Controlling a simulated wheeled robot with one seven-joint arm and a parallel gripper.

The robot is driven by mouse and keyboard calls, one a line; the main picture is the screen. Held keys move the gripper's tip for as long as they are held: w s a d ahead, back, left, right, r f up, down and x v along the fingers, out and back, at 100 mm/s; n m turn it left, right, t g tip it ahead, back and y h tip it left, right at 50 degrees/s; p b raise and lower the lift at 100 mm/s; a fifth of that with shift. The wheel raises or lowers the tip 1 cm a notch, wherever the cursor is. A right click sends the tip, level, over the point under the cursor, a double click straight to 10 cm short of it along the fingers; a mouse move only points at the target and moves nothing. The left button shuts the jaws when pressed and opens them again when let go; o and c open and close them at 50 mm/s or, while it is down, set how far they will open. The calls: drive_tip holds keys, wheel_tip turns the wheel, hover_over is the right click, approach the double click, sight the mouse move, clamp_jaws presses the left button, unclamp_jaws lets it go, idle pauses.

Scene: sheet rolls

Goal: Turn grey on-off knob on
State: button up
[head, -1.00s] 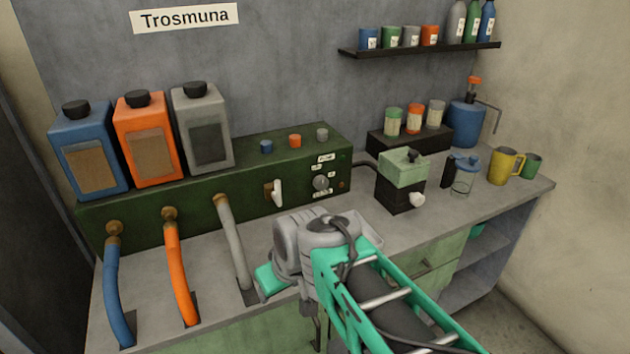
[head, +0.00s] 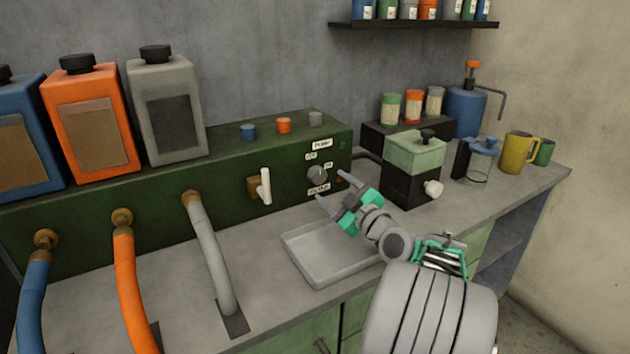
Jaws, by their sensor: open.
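The grey on-off knob (head: 317,174) is a small round dial on the front of the green machine (head: 228,170). White labels sit around it, one above reading "Power"; the smaller ones are hard to read. My gripper (head: 330,190) is in front of the machine's right end, just below and to the right of the knob. Its two fingers are spread, one toward the left and one toward the upper right, with nothing between them. I cannot tell whether a fingertip touches the panel. The knob is in plain view.
A white lever (head: 265,186) sticks out left of the knob. A grey tray (head: 335,262) lies below my gripper. A green and black grinder (head: 412,165) stands close on the right. Grey (head: 214,250) and orange hoses (head: 130,285) run down at the left.

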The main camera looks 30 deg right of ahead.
sight(319, 178)
drive_tip(key=w, duration=0.7)
drive_tip(key=shift+w+d+r, duration=0.1)
drive_tip(key=shift+w, duration=0.2)
drive_tip(key=shift+c, duration=0.2)
drive_tip(key=c, duration=1.3)
